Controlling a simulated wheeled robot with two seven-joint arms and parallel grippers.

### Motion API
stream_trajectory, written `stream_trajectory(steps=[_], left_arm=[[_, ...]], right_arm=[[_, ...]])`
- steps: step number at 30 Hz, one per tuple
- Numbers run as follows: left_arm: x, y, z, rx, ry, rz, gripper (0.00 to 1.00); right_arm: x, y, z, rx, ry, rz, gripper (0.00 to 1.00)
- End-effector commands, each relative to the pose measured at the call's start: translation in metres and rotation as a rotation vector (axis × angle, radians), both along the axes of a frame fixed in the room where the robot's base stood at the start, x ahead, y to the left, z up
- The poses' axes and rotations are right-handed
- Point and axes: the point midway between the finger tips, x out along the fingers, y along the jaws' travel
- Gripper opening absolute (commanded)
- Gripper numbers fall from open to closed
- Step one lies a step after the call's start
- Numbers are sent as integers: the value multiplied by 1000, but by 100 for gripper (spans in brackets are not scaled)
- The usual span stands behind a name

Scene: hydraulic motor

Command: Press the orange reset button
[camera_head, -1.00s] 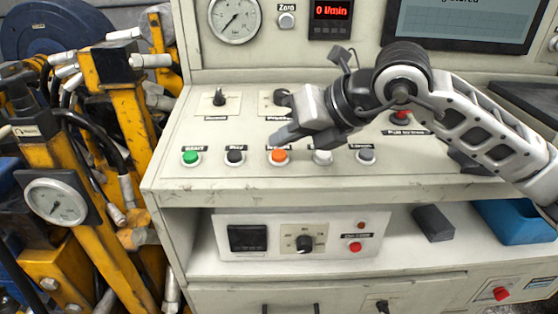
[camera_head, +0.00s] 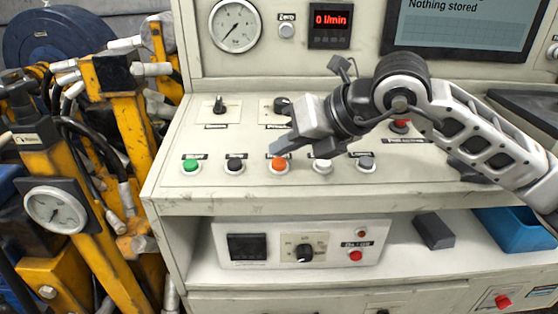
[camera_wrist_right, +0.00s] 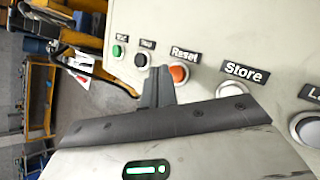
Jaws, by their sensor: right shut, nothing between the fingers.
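The orange reset button (camera_head: 279,164) sits on the sloped panel of the console, between a black button and a white one. In the right wrist view it is the orange button (camera_wrist_right: 179,73) under the "Reset" label. My right gripper (camera_head: 275,149) is shut and empty, its fingertips just above and behind the orange button in the head view. In the right wrist view the shut fingers (camera_wrist_right: 160,72) end just left of the orange button; I cannot tell if they touch the panel. The button is in plain sight. My left gripper is not in view.
A green button (camera_head: 190,165) and a black button (camera_head: 235,166) are to the left, a white button (camera_head: 322,165) and a grey one (camera_head: 366,162) to the right. Knobs (camera_head: 219,105) stand behind. A red mushroom button (camera_head: 400,125) is by my right arm.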

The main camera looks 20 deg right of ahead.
Motion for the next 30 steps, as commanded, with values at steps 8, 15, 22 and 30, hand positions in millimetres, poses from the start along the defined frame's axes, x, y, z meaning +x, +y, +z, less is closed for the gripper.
stream_trajectory(steps=[8, 15, 22, 30], left_arm=[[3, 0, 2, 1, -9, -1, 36], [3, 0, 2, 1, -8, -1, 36], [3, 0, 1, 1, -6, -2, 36], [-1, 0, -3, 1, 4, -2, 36]], right_arm=[[0, 0, 0, 0, 0, 0, 0], [0, 0, 0, 0, 0, 0, 0], [0, 0, 0, 0, 0, 0, 0], [0, 0, -2, 0, 0, 0, 0]])
